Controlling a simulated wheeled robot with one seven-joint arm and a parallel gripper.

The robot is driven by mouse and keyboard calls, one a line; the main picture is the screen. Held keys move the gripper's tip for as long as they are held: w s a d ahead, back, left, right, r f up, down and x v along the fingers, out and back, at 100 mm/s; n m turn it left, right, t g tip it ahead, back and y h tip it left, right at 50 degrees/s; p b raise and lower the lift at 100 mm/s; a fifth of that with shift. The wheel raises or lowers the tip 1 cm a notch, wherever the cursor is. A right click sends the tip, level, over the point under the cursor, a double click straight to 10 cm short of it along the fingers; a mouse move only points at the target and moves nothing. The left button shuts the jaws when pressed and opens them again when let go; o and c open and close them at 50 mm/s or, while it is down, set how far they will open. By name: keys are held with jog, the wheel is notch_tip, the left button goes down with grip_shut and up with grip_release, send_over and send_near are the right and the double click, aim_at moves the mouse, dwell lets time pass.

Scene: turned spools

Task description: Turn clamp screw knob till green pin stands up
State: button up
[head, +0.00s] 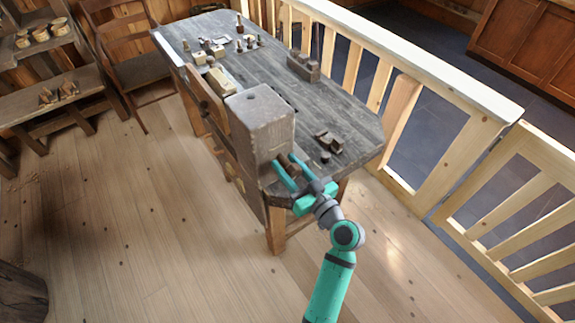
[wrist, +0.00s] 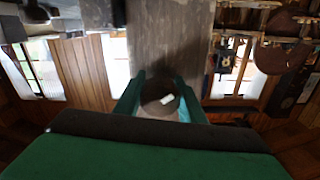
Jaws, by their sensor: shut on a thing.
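A large grey-brown wooden block (head: 258,122), part of the clamp, stands at the near end of the workbench; its grey face (wrist: 165,40) fills the upper middle of the wrist view. My teal gripper (head: 291,168) is at the block's near side. In the wrist view its two fingers (wrist: 160,88) are on either side of a round dark brown knob (wrist: 150,90) and shut on it. The knob's end bears a small pale mark (wrist: 167,99), slightly tilted. I cannot make out any green pin in either view.
The grey workbench (head: 330,105) holds small wooden pieces and a dark wooden block (head: 303,66). Loose parts (head: 329,142) lie near its right corner. A pale wooden railing (head: 405,125) runs along the right. The floor at left (head: 130,200) is clear.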

jog(key=m, duration=1.3)
jog(key=shift+m, duration=0.4)
jog(key=m, duration=0.4)
jog(key=shift+d, duration=0.1)
jog(key=shift+m, duration=2.2)
jog(key=o, duration=1)
jog(key=shift+s, duration=0.1)
jog(key=shift+o, duration=0.2)
